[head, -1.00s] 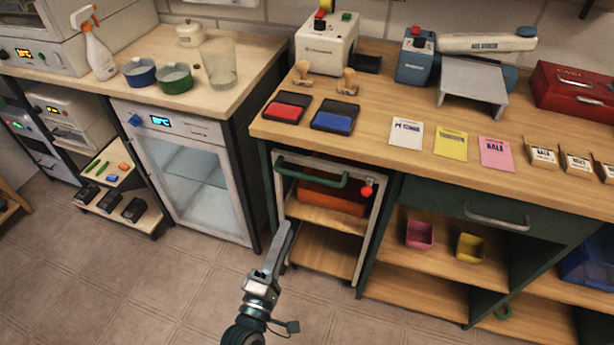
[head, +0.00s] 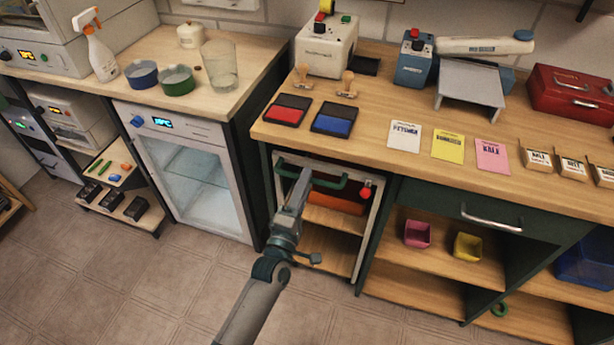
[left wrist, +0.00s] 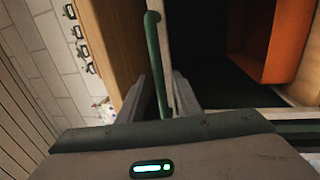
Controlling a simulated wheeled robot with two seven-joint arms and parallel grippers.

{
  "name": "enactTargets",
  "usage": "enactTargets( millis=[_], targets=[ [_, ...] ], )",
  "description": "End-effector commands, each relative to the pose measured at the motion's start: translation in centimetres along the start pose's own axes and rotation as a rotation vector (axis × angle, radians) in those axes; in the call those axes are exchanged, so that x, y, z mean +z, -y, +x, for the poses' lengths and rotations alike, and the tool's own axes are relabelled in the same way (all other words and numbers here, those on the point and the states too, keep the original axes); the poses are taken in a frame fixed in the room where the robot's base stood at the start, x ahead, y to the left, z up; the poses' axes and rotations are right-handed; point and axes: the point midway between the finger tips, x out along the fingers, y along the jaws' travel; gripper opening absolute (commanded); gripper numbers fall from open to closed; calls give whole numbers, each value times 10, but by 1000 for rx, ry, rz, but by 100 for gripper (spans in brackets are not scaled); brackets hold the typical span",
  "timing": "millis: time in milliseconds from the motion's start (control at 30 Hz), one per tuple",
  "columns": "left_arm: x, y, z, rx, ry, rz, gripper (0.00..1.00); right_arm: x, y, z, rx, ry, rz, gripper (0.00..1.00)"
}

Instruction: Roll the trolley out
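The trolley (head: 377,228) is a pale-framed cart with wooden shelves, standing in the bay under the bench. Its green bar handle (head: 331,182) runs across the top front, and an orange bin (head: 345,204) sits inside. My left gripper (head: 303,178) is at the left part of the handle. In the left wrist view the handle (left wrist: 153,45) runs down between the two fingers (left wrist: 168,80), which stand apart on either side of it. I see no clear grip on it. The orange bin (left wrist: 268,45) shows at the right there. My right gripper is out of view.
The wooden bench top (head: 375,115) overhangs the trolley. A glass-door cabinet (head: 195,185) stands to the left and a shelf unit (head: 425,268) to the right. The tiled floor (head: 150,270) in front is clear. A red knob (head: 365,193) sits near the handle's right end.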

Motion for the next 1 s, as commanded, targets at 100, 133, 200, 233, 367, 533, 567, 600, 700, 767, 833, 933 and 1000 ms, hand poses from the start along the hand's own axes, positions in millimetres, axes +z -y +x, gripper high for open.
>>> enactTargets(
  millis=[100, 133, 200, 233, 367, 533, 567, 600, 700, 767, 833, 933, 1000],
  targets=[
    [0, 0, 11, 0, 0, 0, 31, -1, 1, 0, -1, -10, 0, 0],
    [0, 0, 13, -1, 0, 0, 31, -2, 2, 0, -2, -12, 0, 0],
    [0, 0, 16, -1, 0, -1, 31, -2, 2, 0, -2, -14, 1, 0],
    [0, 0, 17, -1, 0, -1, 31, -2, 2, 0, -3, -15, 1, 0],
    [0, 0, 18, 0, 0, -1, 31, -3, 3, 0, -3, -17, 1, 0],
    [0, 0, 18, 0, 0, -1, 31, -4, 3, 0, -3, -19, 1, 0],
    [0, 0, 18, 0, 0, -1, 26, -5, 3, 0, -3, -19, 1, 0],
    [0, 0, 18, 0, 0, -1, 17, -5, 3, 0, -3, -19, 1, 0],
    [0, 0, 18, -1, 0, -1, 0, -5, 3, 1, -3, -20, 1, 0],
    [0, 0, 17, -1, 0, -1, 0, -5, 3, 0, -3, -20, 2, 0],
    [0, 0, 17, -1, 0, -1, 0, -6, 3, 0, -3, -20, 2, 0],
    [0, 0, 17, -1, 0, -1, 0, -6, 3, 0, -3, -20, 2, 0],
    [0, 0, 16, -2, 0, 0, 0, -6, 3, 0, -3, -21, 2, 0]
  ],
)
